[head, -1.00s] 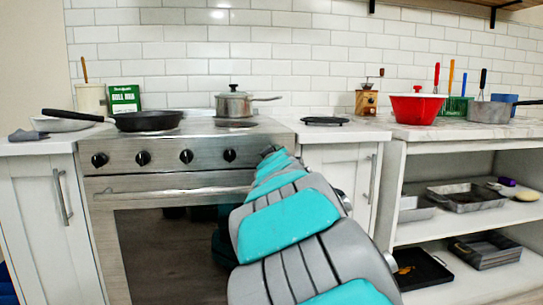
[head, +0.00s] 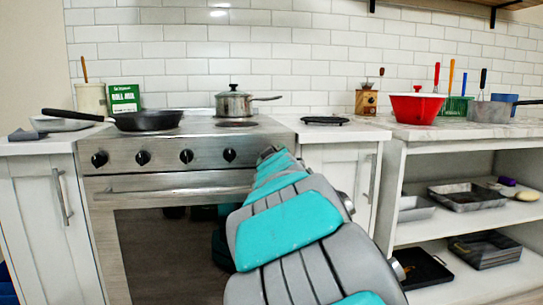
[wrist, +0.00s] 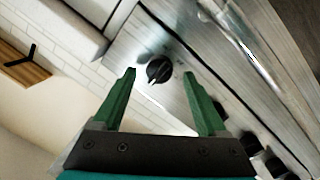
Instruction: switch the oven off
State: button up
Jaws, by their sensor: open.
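The steel oven (head: 150,188) stands at the left in the head view, with a row of black knobs on its front panel. The rightmost knob I see there (head: 229,155) is just left of my arm's far end. My gripper is hidden behind my arm in the head view. In the wrist view my gripper (wrist: 159,76) is open, with two green fingers pointing at the panel. A black knob (wrist: 158,70) with a pale pointer mark shows between the fingertips. I cannot tell whether they touch it. More knobs (wrist: 250,145) run toward the lower right.
The oven's handle (head: 170,193) runs below the knobs. A black pan (head: 148,121) and a steel pot (head: 234,104) stand on the stovetop. A white cabinet (head: 340,165) is right of the oven, then open shelves (head: 440,235) with trays.

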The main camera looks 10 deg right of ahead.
jog(key=s, duration=0.6)
jog(key=shift+s+a, duration=0.3)
jog(key=shift+r, duration=0.1)
